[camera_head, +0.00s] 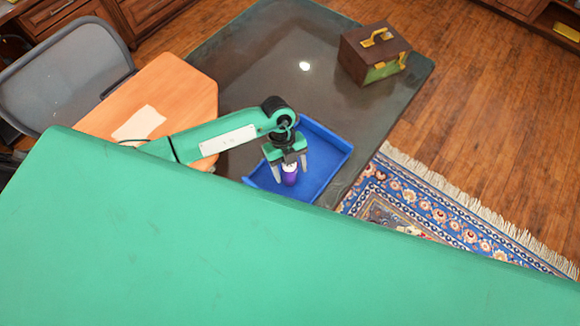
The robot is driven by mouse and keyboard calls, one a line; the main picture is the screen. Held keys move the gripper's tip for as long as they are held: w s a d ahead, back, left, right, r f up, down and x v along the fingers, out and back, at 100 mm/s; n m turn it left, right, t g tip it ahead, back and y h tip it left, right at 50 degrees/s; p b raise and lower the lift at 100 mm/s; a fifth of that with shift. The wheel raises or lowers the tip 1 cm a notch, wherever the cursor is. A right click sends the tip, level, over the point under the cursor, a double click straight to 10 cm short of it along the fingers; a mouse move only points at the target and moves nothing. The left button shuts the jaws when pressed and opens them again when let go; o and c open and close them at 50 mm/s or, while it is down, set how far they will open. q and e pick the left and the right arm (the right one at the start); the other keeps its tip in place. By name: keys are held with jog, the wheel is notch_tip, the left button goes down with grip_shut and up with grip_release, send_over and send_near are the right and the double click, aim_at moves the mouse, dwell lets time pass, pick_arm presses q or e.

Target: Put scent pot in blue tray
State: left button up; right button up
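The scent pot (289,178) is a small purple pot with a pale top. It shows in the head view inside the outline of the blue tray (325,155), toward the tray's near left part, and looks upright. My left gripper (290,172) points down over the tray, with one finger on each side of the pot. The fingers look spread wider than the pot, with small gaps beside it. Whether the pot's base touches the tray floor is hard to tell. The tray's near edge is partly hidden by my green body. My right gripper is not in view.
The blue tray stands on a dark glossy table (260,60). A brown and green box (373,55) with yellow handles stands at its far right. An orange-brown wooden desk (165,90) with paper and a grey chair (65,75) are at left. A patterned rug (450,215) lies right.

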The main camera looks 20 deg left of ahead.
pick_arm(q)
jog(key=shift+r, duration=0.25)
jog(key=shift+w+a+r, duration=0.1)
jog(key=shift+w+r, duration=0.05)
jog(key=shift+r, duration=0.1)
jog(key=b+v, duration=0.4)
jog(key=v, duration=0.7)
